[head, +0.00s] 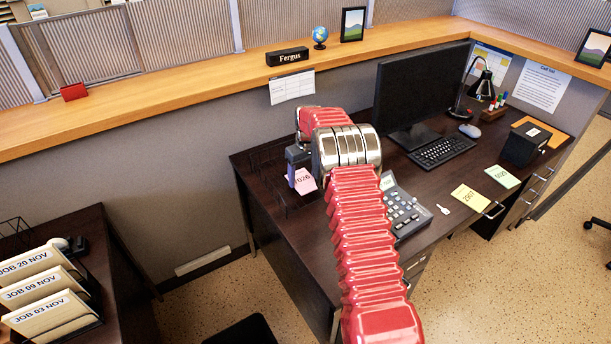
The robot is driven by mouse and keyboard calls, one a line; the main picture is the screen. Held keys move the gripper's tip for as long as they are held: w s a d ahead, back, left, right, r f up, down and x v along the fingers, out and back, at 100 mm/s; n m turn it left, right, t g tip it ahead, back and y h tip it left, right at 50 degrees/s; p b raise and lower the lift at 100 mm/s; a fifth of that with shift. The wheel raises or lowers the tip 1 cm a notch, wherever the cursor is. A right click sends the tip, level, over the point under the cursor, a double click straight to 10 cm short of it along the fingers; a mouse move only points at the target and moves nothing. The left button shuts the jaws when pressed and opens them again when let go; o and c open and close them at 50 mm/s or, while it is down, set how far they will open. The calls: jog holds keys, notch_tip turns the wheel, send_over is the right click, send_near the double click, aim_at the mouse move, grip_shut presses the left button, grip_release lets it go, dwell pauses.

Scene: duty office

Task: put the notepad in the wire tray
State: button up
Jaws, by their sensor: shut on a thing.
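A pink notepad (305,183) with a number on it is at my gripper (297,172), near the left end of the dark desk. My gripper is shut on the notepad and points down; its fingertips are mostly hidden. The wire tray (283,205) is a thin dark frame on the desk's left end, hard to see against the dark wood. The notepad and gripper are over or beside the tray; I cannot tell the height between them. My arm hides part of the desk behind.
A desk phone (401,210) stands right of my arm. A yellow note (468,198), a green note (503,177), a keyboard (441,151) and a monitor (420,92) are farther right. A wooden ledge (190,78) runs behind the desk. Job folders (45,290) stand at lower left.

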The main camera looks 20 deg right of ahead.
aim_at(306, 183)
jog(key=o, duration=1.1)
jog(key=shift+o, duration=0.2)
notch_tip(306, 183, up, 12)
jog(key=s, duration=0.1)
jog(key=shift+s+d, duration=0.15)
jog(key=shift+s, duration=0.05)
